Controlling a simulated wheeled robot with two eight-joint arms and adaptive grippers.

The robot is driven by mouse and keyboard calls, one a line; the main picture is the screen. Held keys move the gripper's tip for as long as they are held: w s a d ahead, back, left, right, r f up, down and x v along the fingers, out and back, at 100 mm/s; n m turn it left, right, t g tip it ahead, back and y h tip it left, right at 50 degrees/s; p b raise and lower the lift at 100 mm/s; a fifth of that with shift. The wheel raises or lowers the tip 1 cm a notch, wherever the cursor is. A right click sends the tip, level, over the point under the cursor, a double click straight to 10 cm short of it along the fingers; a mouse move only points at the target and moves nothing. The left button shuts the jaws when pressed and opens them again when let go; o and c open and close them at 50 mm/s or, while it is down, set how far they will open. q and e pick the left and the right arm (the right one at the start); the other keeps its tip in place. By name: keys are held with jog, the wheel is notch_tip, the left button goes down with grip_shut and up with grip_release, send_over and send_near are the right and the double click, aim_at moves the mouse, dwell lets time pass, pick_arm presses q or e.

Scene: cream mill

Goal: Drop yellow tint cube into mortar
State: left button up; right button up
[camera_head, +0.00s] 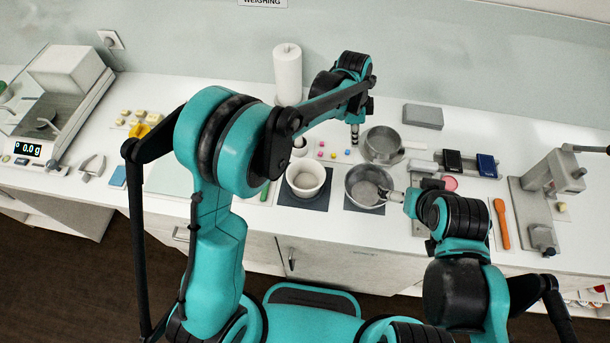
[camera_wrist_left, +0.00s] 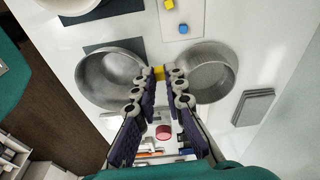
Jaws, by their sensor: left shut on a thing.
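My left gripper (camera_head: 354,137) points down beside the small pan, to the right of the mortar. In the left wrist view, its fingertips (camera_wrist_left: 158,75) are shut on a yellow tint cube (camera_wrist_left: 158,71). The head view does not show the held cube clearly. The mortar (camera_head: 305,194), a white round bowl, stands on a dark mat left of a metal bowl; part of it shows at the top left of the left wrist view (camera_wrist_left: 68,4). My right gripper (camera_head: 394,196) is at the right rim of the metal bowl; its jaw state is unclear.
The metal bowl (camera_head: 352,192) and pan (camera_head: 381,157) stand right of the mortar. Another yellow cube (camera_wrist_left: 170,4) and a blue cube (camera_wrist_left: 183,28) lie on a light pad. A paper roll (camera_head: 288,75) stands behind. A grey block (camera_head: 423,116) lies at the back.

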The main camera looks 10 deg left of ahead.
pick_arm(q)
jog(key=s+a+r+p, duration=0.3)
jog(key=s+a+p, duration=0.2)
jog(key=a, duration=0.2)
jog(key=s+a+r+p, duration=0.3)
jog(key=s+a+p, duration=0.15)
jog(key=a, duration=0.35)
pick_arm(e)
notch_tip(320, 180, up, 11)
pick_arm(q)
notch_tip(320, 180, down, 6)
jog(key=b, duration=0.4)
jog(key=shift+r+b, duration=0.15)
jog(key=shift+b, duration=0.15)
pick_arm(e)
notch_tip(320, 180, down, 4)
jog(key=shift+a+f, duration=0.1)
jog(key=shift+f, duration=0.15)
pick_arm(q)
jog(key=o, duration=0.7)
